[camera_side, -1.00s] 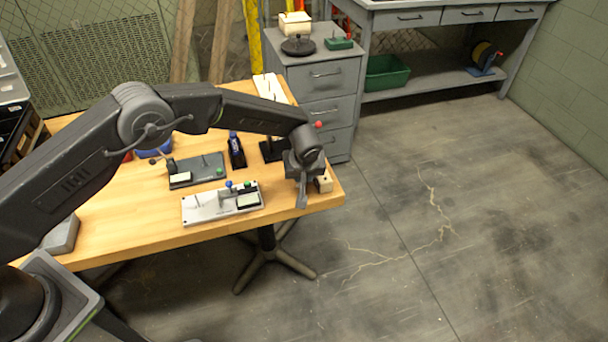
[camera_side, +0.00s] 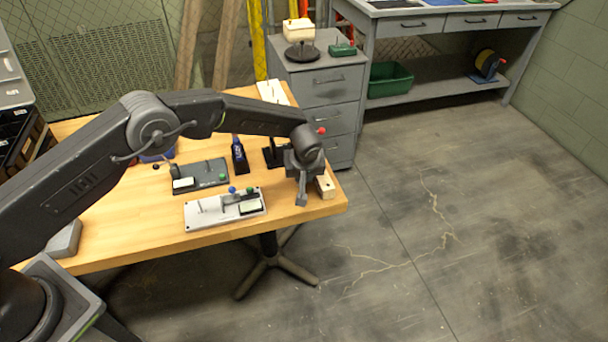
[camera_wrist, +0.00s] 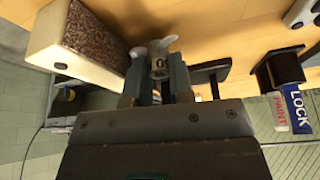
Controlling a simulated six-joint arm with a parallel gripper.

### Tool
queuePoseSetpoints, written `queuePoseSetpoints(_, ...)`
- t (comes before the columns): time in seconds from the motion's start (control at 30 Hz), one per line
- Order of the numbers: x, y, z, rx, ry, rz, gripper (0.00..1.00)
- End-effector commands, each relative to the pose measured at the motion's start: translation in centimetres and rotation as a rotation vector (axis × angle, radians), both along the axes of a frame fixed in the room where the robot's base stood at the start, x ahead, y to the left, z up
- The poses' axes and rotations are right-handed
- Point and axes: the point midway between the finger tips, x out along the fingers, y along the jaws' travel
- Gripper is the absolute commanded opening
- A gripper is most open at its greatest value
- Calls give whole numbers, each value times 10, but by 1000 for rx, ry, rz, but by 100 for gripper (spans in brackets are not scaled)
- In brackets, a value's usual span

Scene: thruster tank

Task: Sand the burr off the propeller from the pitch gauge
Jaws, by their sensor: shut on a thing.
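My gripper (camera_side: 302,199) is over the table's right end, pointing down beside the sanding block (camera_side: 326,186). In the wrist view my gripper (camera_wrist: 158,84) is shut on the propeller (camera_wrist: 160,66), a small pale grey part with a dark mark on its hub. The fingers hide part of it, and a burr cannot be made out. The sanding block also shows in the wrist view (camera_wrist: 85,42), pale with a brown rough face, close to the propeller; contact cannot be told. A light grey fixture plate (camera_side: 192,220) and a dark grey one (camera_side: 216,168) lie left; which is the pitch gauge is unclear.
A black stand (camera_side: 271,155) is just behind my gripper. The table edge (camera_side: 325,215) is close. A grey drawer cabinet (camera_side: 330,85) stands behind the table.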

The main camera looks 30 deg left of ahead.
Motion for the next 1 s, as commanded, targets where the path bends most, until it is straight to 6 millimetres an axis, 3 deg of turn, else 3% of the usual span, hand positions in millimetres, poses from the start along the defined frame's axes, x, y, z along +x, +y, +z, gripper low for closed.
queuePoseSetpoints(1.0, -14, -13, 1, -1, -3, -3, 0)
